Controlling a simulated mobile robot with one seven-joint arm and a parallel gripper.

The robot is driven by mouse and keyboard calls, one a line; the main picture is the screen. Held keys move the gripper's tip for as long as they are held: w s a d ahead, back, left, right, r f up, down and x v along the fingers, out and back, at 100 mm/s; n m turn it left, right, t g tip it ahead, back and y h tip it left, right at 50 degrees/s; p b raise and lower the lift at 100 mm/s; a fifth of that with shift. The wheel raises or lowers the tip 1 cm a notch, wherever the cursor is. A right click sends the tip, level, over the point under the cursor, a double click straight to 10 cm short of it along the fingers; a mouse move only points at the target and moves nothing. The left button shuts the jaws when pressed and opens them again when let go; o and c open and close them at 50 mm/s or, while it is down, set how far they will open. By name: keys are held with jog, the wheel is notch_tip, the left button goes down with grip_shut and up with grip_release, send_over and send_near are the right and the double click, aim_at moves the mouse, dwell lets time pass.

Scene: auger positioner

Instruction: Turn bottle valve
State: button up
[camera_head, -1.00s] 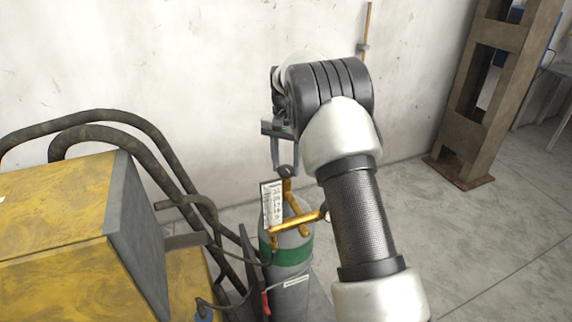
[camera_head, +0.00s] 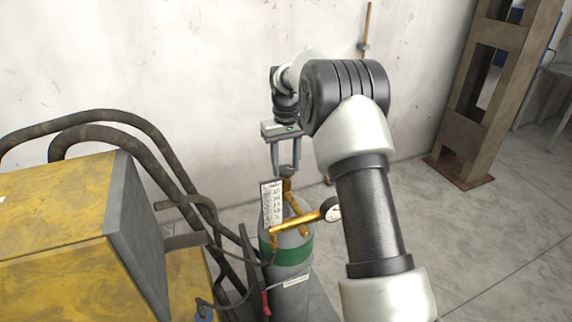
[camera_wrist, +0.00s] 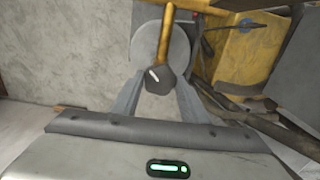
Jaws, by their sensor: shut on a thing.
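The gas bottle (camera_head: 292,252) is grey with a green band and stands upright beside the yellow machine. A brass regulator (camera_head: 300,221) with a round gauge (camera_head: 331,209) and a white scale plate (camera_head: 271,205) sits on top of it. My gripper (camera_head: 286,172) reaches down from above onto the valve at the bottle's top. In the wrist view my gripper (camera_wrist: 158,92) has its two fingers on either side of the dark valve knob (camera_wrist: 159,78), shut on it. The brass pipe runs from the knob over the bottle top (camera_wrist: 148,50). The knob is mostly hidden in the head view.
A yellow machine (camera_head: 60,225) with a grey end panel and thick black hoses (camera_head: 150,135) stands left of the bottle. A wall (camera_head: 180,60) is close behind. A brown steel post (camera_head: 478,110) stands at right, with clear floor before it.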

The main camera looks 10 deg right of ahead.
aim_at(286, 168)
jog(key=n, duration=1.3)
jog(key=shift+n, duration=0.5)
jog(key=o, duration=1)
notch_tip(286, 168, up, 18)
jog(key=shift+f, duration=0.25)
